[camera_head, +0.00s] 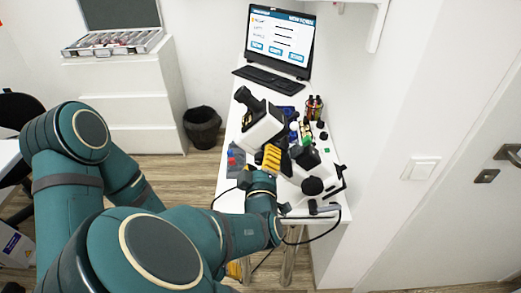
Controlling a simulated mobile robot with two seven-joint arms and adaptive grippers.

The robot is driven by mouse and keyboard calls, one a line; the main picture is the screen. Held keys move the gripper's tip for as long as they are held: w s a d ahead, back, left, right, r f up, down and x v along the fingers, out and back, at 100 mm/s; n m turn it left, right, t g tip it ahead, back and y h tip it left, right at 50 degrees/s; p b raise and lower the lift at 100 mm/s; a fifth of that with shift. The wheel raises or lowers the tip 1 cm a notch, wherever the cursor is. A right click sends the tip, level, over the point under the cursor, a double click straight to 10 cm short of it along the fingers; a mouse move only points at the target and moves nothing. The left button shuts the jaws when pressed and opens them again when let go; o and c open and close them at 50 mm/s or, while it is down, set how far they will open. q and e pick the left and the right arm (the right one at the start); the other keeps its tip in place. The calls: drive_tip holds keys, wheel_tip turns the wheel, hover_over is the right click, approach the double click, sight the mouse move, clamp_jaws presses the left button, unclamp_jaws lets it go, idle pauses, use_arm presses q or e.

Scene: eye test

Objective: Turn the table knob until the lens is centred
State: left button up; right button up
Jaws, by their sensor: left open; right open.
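A white and black instrument (262,124) stands on the narrow white table (236,140). A round black knob-like part (312,186) shows near the table's front, among white parts; I cannot tell if it is the table knob. I cannot make out the lens or whether it is centred. My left arm comes in from the left and reaches over the table's front left. My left gripper (264,172) is at its end, beside a yellow ribbed thing (271,157), and is open. Its fingertips are hard to make out. My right gripper is not in view.
A monitor (281,38) and a keyboard (269,81) stand at the table's back. Several small coloured items crowd its middle. Black cables (325,226) hang at the front. A wall borders the right. A bin (202,127) and a white cabinet (120,103) stand left.

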drive_tip(key=shift+w, duration=0.2)
drive_tip(key=shift+s, duration=0.1)
drive_tip(key=shift+c, duration=0.2)
clamp_jaws()
